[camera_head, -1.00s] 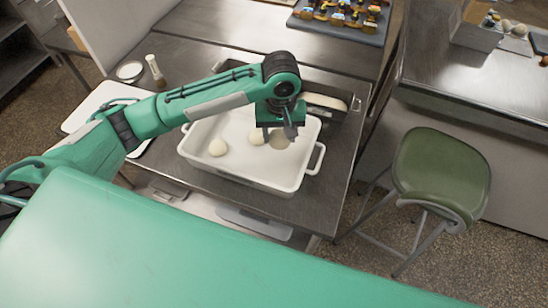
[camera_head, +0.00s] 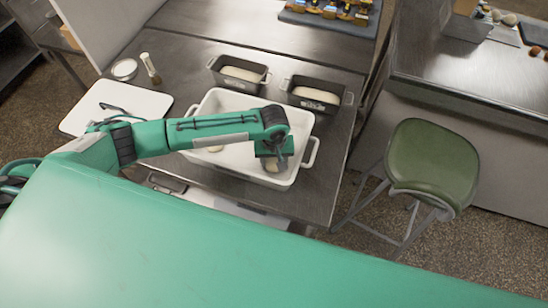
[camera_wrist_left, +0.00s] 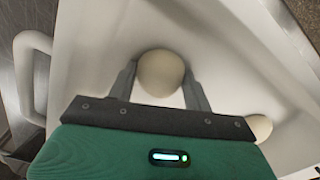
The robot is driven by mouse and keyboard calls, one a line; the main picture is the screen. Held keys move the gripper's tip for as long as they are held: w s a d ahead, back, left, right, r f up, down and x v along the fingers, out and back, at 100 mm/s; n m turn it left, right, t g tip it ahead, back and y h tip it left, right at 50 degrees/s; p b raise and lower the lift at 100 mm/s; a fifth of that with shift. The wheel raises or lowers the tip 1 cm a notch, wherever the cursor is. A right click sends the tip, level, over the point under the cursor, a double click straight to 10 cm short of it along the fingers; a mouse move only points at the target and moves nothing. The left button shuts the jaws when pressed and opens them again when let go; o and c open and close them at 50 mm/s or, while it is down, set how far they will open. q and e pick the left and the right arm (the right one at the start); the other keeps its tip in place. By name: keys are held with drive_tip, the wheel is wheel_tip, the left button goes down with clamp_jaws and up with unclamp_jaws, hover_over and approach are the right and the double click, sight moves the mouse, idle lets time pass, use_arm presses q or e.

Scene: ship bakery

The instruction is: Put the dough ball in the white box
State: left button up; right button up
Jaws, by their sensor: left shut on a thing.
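The white box (camera_head: 300,122) is a deep rectangular tray with end handles, standing on the steel table. My left gripper (camera_head: 274,157) is over the near right part of the box, pointing down. It is shut on a pale round dough ball (camera_wrist_left: 160,72), which sits between both fingers in the left wrist view. The held ball also shows under the gripper in the head view (camera_head: 270,165). I cannot tell whether it touches the box floor. Another dough ball (camera_head: 215,149) lies in the box, partly hidden by my arm. My right gripper is not in view.
Two dark loaf pans with dough (camera_head: 240,73) (camera_head: 316,95) stand behind the box. A white board (camera_head: 115,105), a brush (camera_head: 151,68) and a small round dish (camera_head: 125,69) are at left. A green stool (camera_head: 432,160) stands right of the table.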

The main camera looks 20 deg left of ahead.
sight(274, 159)
use_arm(q)
drive_tip(key=shift+f, duration=0.1)
drive_tip(key=o, duration=1)
wheel_tip(274, 159, up, 12)
drive_tip(key=b, duration=0.2)
idle(0.3)
